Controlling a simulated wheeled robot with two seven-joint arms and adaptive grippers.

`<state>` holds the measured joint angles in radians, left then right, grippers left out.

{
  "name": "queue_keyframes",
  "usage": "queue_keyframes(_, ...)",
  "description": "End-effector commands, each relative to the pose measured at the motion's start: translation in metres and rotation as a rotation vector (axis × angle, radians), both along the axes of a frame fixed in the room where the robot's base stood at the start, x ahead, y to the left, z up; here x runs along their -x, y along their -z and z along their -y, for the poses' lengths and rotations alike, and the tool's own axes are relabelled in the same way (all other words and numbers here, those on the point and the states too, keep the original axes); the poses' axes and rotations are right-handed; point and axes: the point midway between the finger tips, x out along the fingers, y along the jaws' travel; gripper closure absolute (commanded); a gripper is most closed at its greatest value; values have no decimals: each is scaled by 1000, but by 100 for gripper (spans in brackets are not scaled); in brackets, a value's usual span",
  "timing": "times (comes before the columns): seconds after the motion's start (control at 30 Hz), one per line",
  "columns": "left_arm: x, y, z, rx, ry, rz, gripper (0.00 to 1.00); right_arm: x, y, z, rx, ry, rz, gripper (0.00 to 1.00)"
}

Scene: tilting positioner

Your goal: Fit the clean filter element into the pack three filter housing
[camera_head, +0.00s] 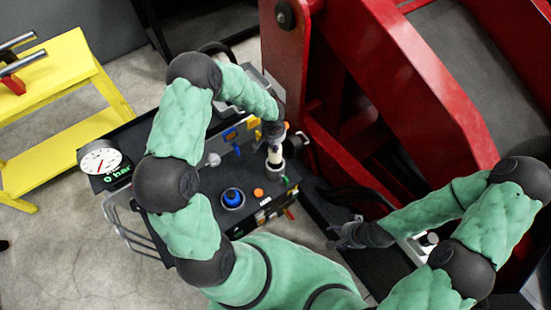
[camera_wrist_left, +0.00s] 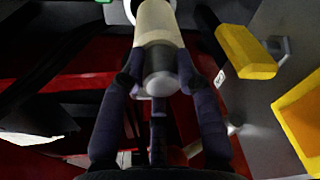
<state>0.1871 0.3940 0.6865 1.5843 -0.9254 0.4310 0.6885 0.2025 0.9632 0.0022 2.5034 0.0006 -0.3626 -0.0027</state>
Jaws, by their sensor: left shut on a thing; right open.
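The cream filter element (camera_head: 275,153) stands upright over a grey cylindrical housing (camera_head: 275,169) on the dark panel. Whether its lower end is inside the housing or just above it, I cannot tell. My left gripper (camera_head: 273,137) is shut on the element's upper end, seen partly from above. In the left wrist view the cream element (camera_wrist_left: 156,22) with its grey end cap (camera_wrist_left: 160,84) sits between the dark fingers of the left gripper (camera_wrist_left: 158,72). My right gripper (camera_head: 343,235) is open and empty, low at the right of the panel.
The panel carries a blue knob (camera_head: 233,198), an orange button (camera_head: 258,192) and a gauge (camera_head: 101,160) reading 0 bar. A yellow handle (camera_wrist_left: 246,52) is close beside the left fingers. A red frame (camera_head: 395,65) rises behind; a yellow stand (camera_head: 65,90) is at left.

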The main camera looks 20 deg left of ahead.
Motion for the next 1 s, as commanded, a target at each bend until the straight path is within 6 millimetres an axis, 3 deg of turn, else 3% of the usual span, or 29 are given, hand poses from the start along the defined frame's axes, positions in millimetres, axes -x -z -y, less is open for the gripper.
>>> queue_keyframes(0.03, 4, 19, 4, 2, 5, -10, 100, 0, 8, 0, 0, 0, 0, 41)
queue_keyframes(0.3, 4, 70, 4, 2, 5, -8, 100, 0, 27, 0, 0, 0, -1, 41)
queue_keyframes(0.57, 3, 86, 4, 3, 3, -6, 100, 0, 32, 0, 0, 0, -1, 41)
queue_keyframes(0.8, 4, 116, 4, 2, 4, -7, 100, 0, 44, 0, 0, 0, -1, 41)
queue_keyframes(1.0, 3, 118, 4, 2, 3, -5, 100, 0, 43, 0, 0, 0, -1, 41)
